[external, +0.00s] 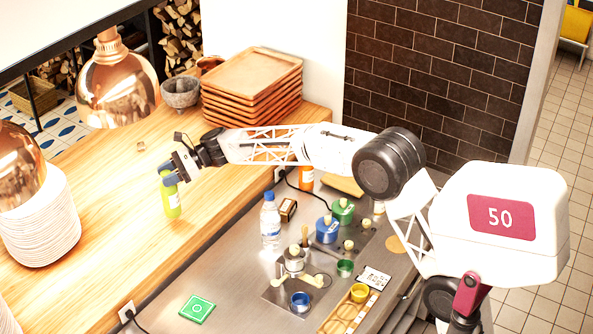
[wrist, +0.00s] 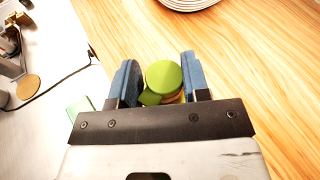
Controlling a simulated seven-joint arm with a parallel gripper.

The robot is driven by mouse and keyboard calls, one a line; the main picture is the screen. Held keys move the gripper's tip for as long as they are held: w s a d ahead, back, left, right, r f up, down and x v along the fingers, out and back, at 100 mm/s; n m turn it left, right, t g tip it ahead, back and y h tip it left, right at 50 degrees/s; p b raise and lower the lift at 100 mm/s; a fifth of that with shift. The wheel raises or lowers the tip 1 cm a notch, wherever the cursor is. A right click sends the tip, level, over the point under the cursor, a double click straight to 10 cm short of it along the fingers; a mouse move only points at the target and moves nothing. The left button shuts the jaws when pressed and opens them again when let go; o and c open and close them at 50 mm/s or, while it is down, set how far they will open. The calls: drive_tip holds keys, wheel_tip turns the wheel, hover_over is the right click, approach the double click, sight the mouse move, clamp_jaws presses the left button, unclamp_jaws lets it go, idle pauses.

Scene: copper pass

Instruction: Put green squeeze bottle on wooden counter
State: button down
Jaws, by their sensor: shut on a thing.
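The green squeeze bottle (external: 171,198) is upright at the wooden counter (external: 110,220), near its edge along the metal worktop. My gripper (external: 173,174) is shut on the upper part of the bottle. In the wrist view the bottle's round green top (wrist: 164,76) sits between the two blue fingers of my gripper (wrist: 160,82). The wooden counter (wrist: 235,50) shows below and to the right there. I cannot tell for sure whether the bottle's base touches the wood.
A stack of wooden trays (external: 253,85) and a grey bowl (external: 180,93) stand at the back of the counter. Stacked plates (external: 40,225) and copper lamps (external: 118,85) are at left. A water bottle (external: 270,220) stands on the metal worktop (external: 235,262). The counter around the squeeze bottle is clear.

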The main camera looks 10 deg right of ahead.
drive_tip(key=shift+w+f, duration=0.1)
drive_tip(key=shift+f, duration=1.6)
drive_tip(key=shift+a+f, duration=0.1)
drive_tip(key=shift+f, duration=0.1)
drive_tip(key=c, duration=0.6)
unclamp_jaws()
drive_tip(key=shift+r, duration=0.15)
drive_tip(key=v, duration=1.2)
